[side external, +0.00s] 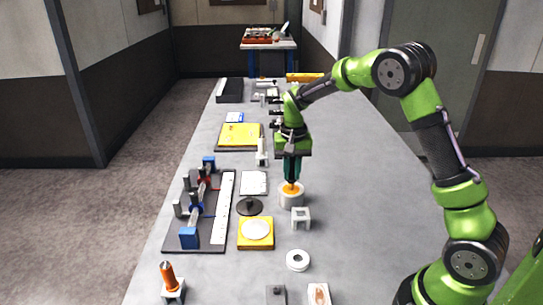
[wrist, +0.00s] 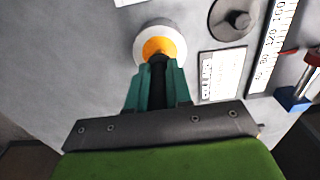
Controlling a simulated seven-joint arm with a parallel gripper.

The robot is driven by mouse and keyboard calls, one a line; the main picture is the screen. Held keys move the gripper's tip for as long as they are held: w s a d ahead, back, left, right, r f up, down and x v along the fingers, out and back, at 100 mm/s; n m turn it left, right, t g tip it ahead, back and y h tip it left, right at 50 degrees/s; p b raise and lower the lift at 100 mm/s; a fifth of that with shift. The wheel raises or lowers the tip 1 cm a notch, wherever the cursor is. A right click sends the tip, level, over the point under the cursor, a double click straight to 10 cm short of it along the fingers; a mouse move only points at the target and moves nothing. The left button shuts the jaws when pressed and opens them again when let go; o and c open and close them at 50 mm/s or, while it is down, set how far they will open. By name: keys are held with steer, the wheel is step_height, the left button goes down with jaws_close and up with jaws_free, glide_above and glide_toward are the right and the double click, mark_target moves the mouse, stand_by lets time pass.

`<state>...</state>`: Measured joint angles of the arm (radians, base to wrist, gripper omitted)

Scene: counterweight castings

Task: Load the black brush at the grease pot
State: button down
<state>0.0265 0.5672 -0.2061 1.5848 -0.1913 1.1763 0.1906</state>
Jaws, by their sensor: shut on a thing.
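The grease pot (side external: 285,202) is a pale round cup with orange grease inside, standing on the grey table; its pale rim also shows in the wrist view (wrist: 141,55). My gripper (side external: 291,178) points straight down over the pot, with its teal fingers shut on the black brush (wrist: 158,72). The brush is upright, and its dark lower end shows against the orange grease. Most of the brush is hidden between the fingers. I cannot tell exactly how deep its tip is in the grease.
A small pale block stand (side external: 301,217) is close in front of the pot. A black disc (side external: 249,207) and white card (side external: 254,182) lie left of it. A blue-ended fixture (side external: 188,238) is farther left. The table right of the pot is clear.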

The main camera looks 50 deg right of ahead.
steer(key=shift+r, duration=3.5)
